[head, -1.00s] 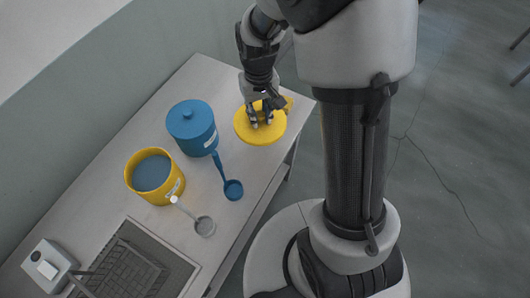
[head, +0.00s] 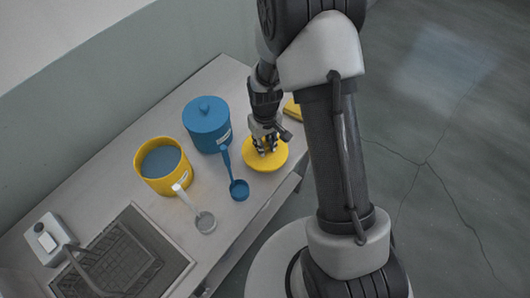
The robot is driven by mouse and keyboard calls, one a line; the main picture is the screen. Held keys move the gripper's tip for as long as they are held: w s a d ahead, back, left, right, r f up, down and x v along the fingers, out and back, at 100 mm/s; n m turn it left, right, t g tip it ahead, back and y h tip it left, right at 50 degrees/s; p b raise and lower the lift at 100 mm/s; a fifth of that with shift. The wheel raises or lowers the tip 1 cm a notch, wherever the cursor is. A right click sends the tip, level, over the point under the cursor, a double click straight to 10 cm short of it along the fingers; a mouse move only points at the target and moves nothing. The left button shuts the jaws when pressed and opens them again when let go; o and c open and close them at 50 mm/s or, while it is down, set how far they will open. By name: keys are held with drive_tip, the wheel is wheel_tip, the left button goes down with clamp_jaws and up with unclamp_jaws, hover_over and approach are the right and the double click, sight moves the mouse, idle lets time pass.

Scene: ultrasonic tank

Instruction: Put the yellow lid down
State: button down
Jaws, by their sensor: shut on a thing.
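The yellow lid (head: 262,161) is a round disc near the table's front edge, to the right of the blue lidded pot (head: 205,122) and just above the blue ladle's bowl (head: 239,190). My gripper (head: 268,150) points down on the lid from above and is shut on it near its middle; the fingers hide the grip point. I cannot tell whether the lid touches the table or hangs just above it. The yellow pot (head: 153,184) stands open at the left, with a blue-grey filling.
A grey ladle (head: 203,221) lies in front of the yellow pot. A tank with a dark basket (head: 120,262) and a white device (head: 47,240) are at the lower left. Another yellow object (head: 292,109) shows partly behind my arm. Bare table lies behind the blue pot.

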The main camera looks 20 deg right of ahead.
wheel_tip(320, 180, down, 4)
drive_tip(key=shift+f+b, duration=0.25)
drive_tip(key=shift+b, duration=0.4)
drive_tip(key=shift+r, duration=0.15)
drive_tip(key=c, duration=1.8)
unclamp_jaws()
drive_tip(key=shift+f, duration=0.25)
drive_tip(key=shift+c, duration=0.2)
drive_tip(key=o, duration=0.4)
drive_tip(key=shift+o, duration=0.2)
